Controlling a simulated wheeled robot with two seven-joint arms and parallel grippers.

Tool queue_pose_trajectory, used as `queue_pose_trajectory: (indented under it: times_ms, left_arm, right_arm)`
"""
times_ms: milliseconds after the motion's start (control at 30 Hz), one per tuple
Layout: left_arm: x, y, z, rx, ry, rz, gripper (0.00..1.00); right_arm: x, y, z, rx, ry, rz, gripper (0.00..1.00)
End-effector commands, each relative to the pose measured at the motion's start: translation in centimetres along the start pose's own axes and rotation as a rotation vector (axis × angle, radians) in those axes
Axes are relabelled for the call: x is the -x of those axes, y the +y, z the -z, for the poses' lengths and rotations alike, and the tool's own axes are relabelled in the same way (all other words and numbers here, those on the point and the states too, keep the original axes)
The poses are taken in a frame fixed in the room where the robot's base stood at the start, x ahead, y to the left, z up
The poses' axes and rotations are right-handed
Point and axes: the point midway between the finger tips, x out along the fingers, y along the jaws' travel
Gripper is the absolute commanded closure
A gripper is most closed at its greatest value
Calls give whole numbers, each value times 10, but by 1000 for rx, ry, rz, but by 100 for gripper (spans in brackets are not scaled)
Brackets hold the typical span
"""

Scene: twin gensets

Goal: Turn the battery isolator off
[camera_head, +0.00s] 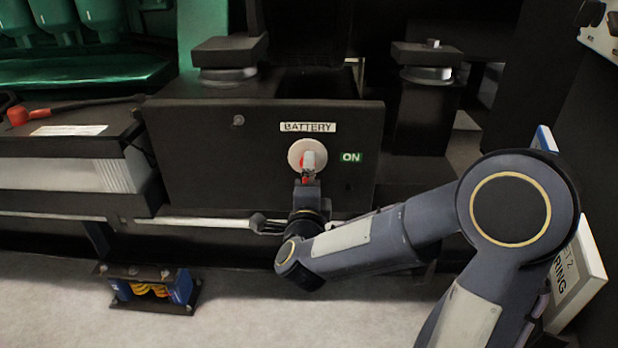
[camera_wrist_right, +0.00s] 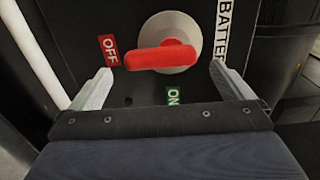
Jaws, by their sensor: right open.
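The battery isolator is a red handle (camera_wrist_right: 160,59) on a round pale plate (camera_head: 295,153), on a black panel (camera_head: 215,170) under a BATTERY label (camera_head: 308,127). In the right wrist view the handle's free end points left, toward the red OFF label (camera_wrist_right: 108,49). The green ON label (camera_head: 351,157) sits beside the plate. In the head view the handle hangs downward. My right gripper (camera_wrist_right: 161,72) is open just in front of the handle, one finger beyond each end. No grip on it shows. In the head view my gripper hides the OFF label. My left gripper is out of view.
A battery (camera_head: 70,165) with a red terminal cap stands left of the panel. A small blue-sided component (camera_head: 150,288) sits on the floor below. A pale rail (camera_head: 200,222) runs under the panel. Black mounts (camera_head: 428,100) stand behind. A dark cabinet borders the right.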

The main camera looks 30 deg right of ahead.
Motion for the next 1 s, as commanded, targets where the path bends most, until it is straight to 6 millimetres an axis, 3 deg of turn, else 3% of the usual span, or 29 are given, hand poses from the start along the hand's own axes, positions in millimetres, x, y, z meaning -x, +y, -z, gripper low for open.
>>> queue_pose_trajectory:
  times_ms: [200, 333, 1000]
  left_arm:
    - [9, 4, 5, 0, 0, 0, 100]
    - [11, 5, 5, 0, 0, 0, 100]
    - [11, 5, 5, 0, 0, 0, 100]
  right_arm:
    - [38, -2, -1, 0, -5, -2, 0]
    - [51, -1, -1, 0, -3, -2, 0]
    - [56, 0, 0, 0, -1, -1, 0]
